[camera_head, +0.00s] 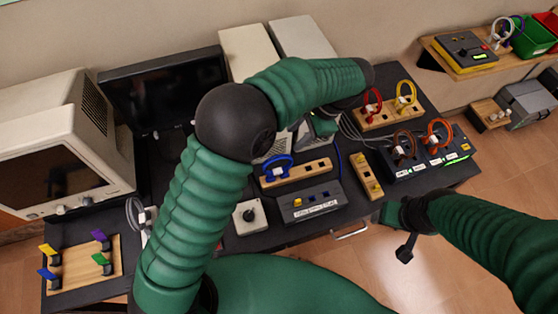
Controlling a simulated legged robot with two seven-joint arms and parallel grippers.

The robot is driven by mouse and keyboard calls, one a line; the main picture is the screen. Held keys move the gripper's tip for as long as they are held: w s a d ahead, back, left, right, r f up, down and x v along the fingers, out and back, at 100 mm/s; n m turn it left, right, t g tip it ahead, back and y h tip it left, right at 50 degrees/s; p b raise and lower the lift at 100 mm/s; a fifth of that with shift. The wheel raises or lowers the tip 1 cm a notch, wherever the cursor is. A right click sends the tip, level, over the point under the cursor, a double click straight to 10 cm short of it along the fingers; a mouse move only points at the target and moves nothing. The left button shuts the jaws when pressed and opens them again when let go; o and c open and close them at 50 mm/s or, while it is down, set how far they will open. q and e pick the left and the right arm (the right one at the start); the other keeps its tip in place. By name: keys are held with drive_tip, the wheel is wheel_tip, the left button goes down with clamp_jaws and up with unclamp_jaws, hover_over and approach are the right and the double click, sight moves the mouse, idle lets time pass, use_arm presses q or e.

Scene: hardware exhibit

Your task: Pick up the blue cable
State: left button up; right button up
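The blue cable (278,168) is a thick loop standing at the left end of a wooden block (310,173) on the black table. My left arm reaches over the table from the left and bends back at the wrist. My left gripper (314,128) is small and partly hidden there, behind and right of the blue cable and apart from it. Whether its fingers are open is unclear. My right gripper (405,250) hangs past the table's front edge at the right, away from the cable. Its finger opening is not clear.
A grey label box (310,203) and a joystick box (250,217) stand in front of the block. Red (373,103) and yellow (406,95) cables stand at the back right, above a black box (425,157). An old monitor (60,150) fills the left.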

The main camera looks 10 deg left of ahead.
sight(279, 159)
use_arm(q)
drive_tip(key=x, duration=0.2)
drive_tip(key=d+x, duration=0.1)
drive_tip(key=x, duration=0.1)
drive_tip(key=p+x, duration=0.1)
drive_tip(key=x, duration=0.2)
drive_tip(key=shift+d+f, duration=0.2)
drive_tip(key=shift+f, duration=0.1)
drive_tip(key=p+x, duration=0.1)
drive_tip(key=x, duration=0.3)
drive_tip(key=a+p+x, duration=0.1)
drive_tip(key=x, duration=0.4)
drive_tip(key=shift+s+a+r, duration=0.1)
drive_tip(key=shift+s, duration=0.15)
drive_tip(key=shift+d, duration=0.5)
drive_tip(key=shift+c, duration=2.1)
drive_tip(key=shift+a, duration=0.3)
clamp_jaws()
drive_tip(key=shift+a, duration=0.15)
use_arm(e)
drive_tip(key=r, duration=0.1)
drive_tip(key=d+r, duration=0.1)
drive_tip(key=shift+s+d+r, duration=0.1)
drive_tip(key=shift+s+r, duration=0.1)
drive_tip(key=shift+r, duration=0.2)
